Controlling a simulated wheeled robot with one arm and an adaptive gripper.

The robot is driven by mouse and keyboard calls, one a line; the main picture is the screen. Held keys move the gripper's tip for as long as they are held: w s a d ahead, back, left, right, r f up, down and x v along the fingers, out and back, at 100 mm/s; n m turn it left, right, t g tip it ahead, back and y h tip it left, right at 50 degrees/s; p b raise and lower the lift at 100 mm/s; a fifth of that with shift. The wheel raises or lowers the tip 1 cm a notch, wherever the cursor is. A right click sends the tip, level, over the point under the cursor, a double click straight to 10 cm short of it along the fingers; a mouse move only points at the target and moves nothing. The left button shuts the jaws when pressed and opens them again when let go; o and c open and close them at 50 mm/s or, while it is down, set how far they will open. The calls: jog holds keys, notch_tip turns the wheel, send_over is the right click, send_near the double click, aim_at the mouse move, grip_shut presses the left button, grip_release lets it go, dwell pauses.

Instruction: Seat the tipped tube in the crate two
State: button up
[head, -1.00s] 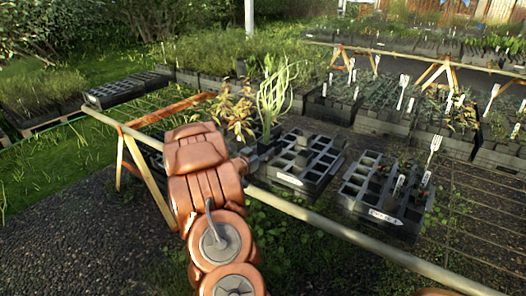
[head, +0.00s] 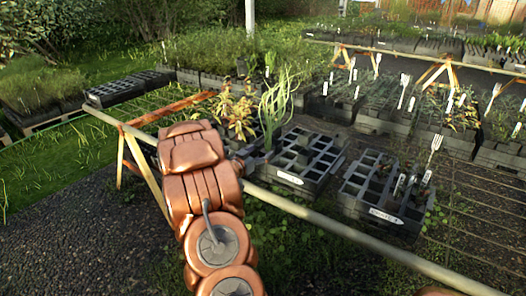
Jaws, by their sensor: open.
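A tall plant with long strappy green leaves (head: 273,105) stands at the left end of the middle black crate (head: 318,178). The pot at its base is dark and mostly hidden, so I cannot tell if it is seated or tipped. My gripper (head: 251,156) is a small dark shape low beside this plant's base, partly hidden by my copper arm. It is open, and its fingers are hard to make out. A dark block-like tube (head: 304,141) sticks up from the middle crate, among empty cells. The crate labels are too small to read.
A right-hand crate (head: 356,205) has empty cells, a few small seedlings and white tags. A reddish-leaved plant (head: 238,112) stands left of the strappy one. A pale rail (head: 330,228) runs along the bench front. Crowded benches stand behind.

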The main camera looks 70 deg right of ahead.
jog(key=v, duration=0.9)
jog(key=shift+a, duration=0.1)
dwell(1.0)
